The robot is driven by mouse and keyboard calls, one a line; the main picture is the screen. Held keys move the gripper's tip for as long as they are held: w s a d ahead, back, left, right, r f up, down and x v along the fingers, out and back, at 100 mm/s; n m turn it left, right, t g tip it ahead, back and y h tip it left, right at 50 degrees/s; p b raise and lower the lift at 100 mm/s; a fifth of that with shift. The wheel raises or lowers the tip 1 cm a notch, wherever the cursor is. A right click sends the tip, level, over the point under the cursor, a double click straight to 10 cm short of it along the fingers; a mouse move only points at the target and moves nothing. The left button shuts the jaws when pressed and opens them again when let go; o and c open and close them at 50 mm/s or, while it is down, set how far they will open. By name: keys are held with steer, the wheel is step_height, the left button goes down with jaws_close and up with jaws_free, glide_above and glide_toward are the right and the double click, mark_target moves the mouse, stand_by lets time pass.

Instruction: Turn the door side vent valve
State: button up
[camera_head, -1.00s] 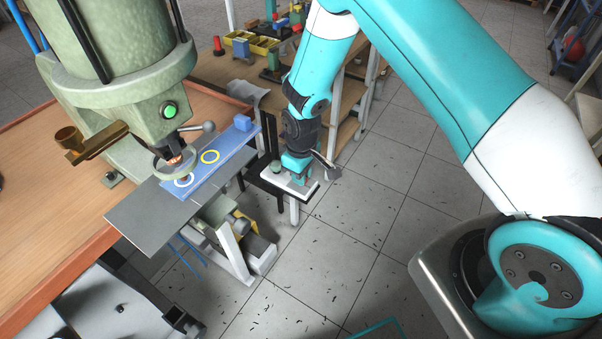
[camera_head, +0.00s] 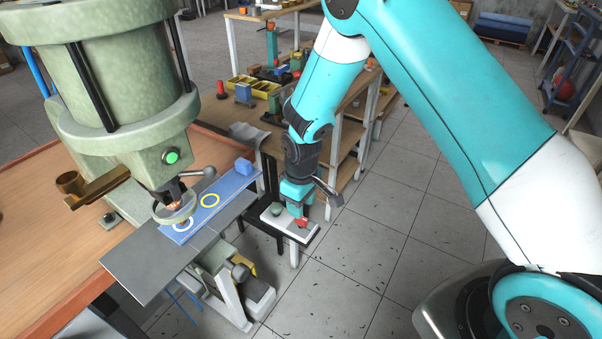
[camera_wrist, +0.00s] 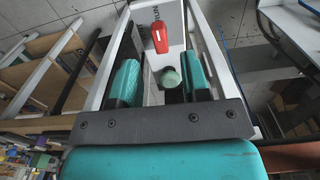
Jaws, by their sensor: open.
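Which of the two is the named vent valve I cannot tell. In the wrist view the red lever (camera_wrist: 159,37) points along the white panel (camera_wrist: 178,40), beyond my fingers. My gripper (camera_head: 297,206) is over the panel, close to the lever. In the wrist view my gripper (camera_wrist: 158,78) is open, with nothing held between its teal fingers. Contact with the panel cannot be told.
A green press (camera_head: 110,80) stands over a wooden bench (camera_head: 30,250) at left. A blue strip (camera_head: 225,195) and grey plate (camera_head: 150,262) jut toward the panel. A shelf table (camera_head: 350,110) stands behind. Tiled floor (camera_head: 350,270) at right is open.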

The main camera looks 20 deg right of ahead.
step_height(320, 180, up, 12)
steer(key=shift+r+b, duration=0.25)
steer(key=shift+b, duration=0.1)
steer(key=shift+r, duration=0.1)
steer(key=s+a+r+y, duration=0.2)
steer(key=s+r, duration=0.5)
steer(key=s, duration=0.5)
steer(key=s+a+r+y, duration=0.2)
steer(key=s+r, duration=0.5)
steer(key=s, duration=0.5)
steer(key=shift+s+a+r, duration=0.3)
steer(key=shift+s+r, duration=0.1)
